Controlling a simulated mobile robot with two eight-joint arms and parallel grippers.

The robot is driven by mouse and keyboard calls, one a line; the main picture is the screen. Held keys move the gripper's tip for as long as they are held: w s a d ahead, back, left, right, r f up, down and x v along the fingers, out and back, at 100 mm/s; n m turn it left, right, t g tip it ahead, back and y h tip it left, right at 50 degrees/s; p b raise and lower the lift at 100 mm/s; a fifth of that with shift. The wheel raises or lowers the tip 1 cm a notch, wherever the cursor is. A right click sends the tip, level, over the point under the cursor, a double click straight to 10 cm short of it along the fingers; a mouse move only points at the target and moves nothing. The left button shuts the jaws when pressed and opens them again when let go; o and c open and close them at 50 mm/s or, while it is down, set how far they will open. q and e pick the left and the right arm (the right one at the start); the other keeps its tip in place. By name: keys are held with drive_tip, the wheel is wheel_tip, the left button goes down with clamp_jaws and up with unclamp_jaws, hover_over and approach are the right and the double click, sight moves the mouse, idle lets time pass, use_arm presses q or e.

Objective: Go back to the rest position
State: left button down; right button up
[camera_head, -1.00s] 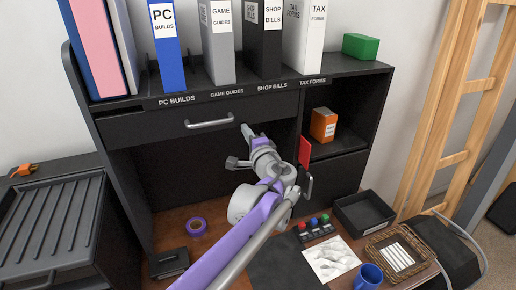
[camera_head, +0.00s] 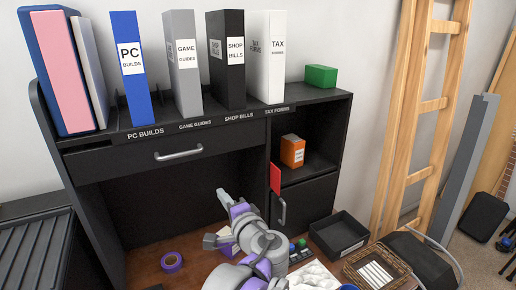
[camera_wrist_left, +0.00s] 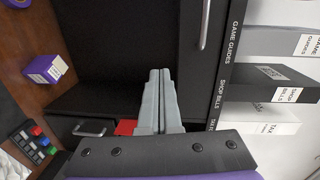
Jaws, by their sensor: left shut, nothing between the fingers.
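My left gripper (camera_head: 222,195) is in front of the dark open space under the drawer of the black desk hutch. In the left wrist view its two grey fingers (camera_wrist_left: 160,97) lie together, with nothing between them. The arm reaches in from the bottom of the head view and hides part of the desk. My right gripper is in neither view.
The drawer (camera_head: 150,158) is shut. Several binders, such as the blue one (camera_head: 130,90), stand on the hutch top. A purple tape roll (camera_head: 171,262), a black tray (camera_head: 340,236) and a wicker basket (camera_head: 352,272) are on the desk. A purple box (camera_wrist_left: 45,70) stands left of the fingers.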

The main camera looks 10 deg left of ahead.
use_arm(q)
drive_tip(key=s+a+f+n+g+h, duration=0.2)
drive_tip(key=s+a+f+n+g, duration=0.15)
drive_tip(key=s+f, duration=0.4)
drive_tip(key=s+a+f+n+g+h, duration=0.2)
drive_tip(key=s+a+f+g, duration=0.15)
drive_tip(key=s+f, duration=0.4)
drive_tip(key=s+d+f+n+h, duration=0.4)
drive_tip(key=s+d+f+h, duration=0.1)
drive_tip(key=s+f, duration=0.4)
drive_tip(key=shift+s+f+n+g+h, duration=0.35)
drive_tip(key=shift+f+g+h, duration=0.05)
drive_tip(key=shift+f, duration=0.05)
